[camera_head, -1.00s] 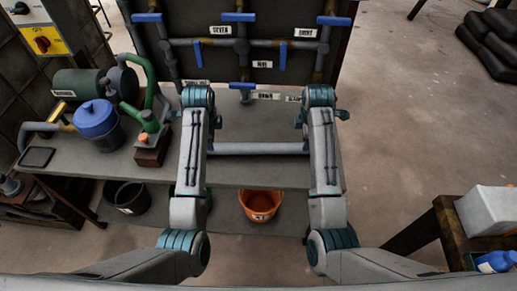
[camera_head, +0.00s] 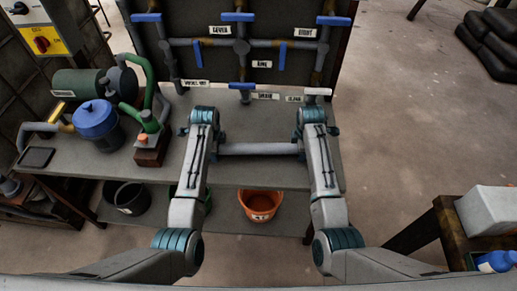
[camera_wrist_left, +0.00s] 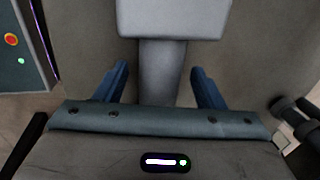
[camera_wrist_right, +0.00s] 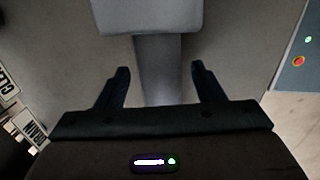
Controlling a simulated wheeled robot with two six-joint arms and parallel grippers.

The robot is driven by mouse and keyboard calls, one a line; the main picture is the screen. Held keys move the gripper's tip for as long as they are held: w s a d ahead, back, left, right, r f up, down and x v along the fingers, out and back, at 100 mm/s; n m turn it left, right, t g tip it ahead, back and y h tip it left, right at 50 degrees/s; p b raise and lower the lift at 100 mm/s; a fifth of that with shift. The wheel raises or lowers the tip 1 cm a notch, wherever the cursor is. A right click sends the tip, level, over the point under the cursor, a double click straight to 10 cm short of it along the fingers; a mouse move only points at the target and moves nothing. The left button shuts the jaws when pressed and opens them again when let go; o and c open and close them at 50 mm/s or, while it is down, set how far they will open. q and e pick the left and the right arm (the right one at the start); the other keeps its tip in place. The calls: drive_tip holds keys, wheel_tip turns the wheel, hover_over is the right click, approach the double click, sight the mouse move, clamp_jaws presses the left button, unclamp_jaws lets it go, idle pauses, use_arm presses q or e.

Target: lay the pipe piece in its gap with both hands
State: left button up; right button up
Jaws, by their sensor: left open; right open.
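The pipe piece (camera_head: 260,149) is a plain grey tube lying crosswise above the bench top in the head view, between my two wrists. My forearms cover both its ends there. In the left wrist view, a grey bar with a wider block at its far end runs between the fingers of my left gripper (camera_wrist_left: 160,68). In the right wrist view, a similar grey bar and block lie between the fingers of my right gripper (camera_wrist_right: 159,68). Both grippers are open, with space on each side of the bar. I cannot tell which part of the pipework is the gap.
A panel of pipework with blue handles (camera_head: 240,45) stands behind the bench (camera_head: 262,174). A blue pot (camera_head: 97,122), a green pump (camera_head: 78,84) and a valve on a brown block (camera_head: 152,148) fill the left. An orange bucket (camera_head: 260,203) stands below.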

use_arm(q)
drive_tip(key=shift+w+f, duration=0.15)
drive_tip(key=shift+f, duration=0.5)
use_arm(e)
drive_tip(key=shift+w+f, duration=0.15)
drive_tip(key=shift+f, duration=0.5)
use_arm(q)
clamp_jaws()
use_arm(e)
clamp_jaws()
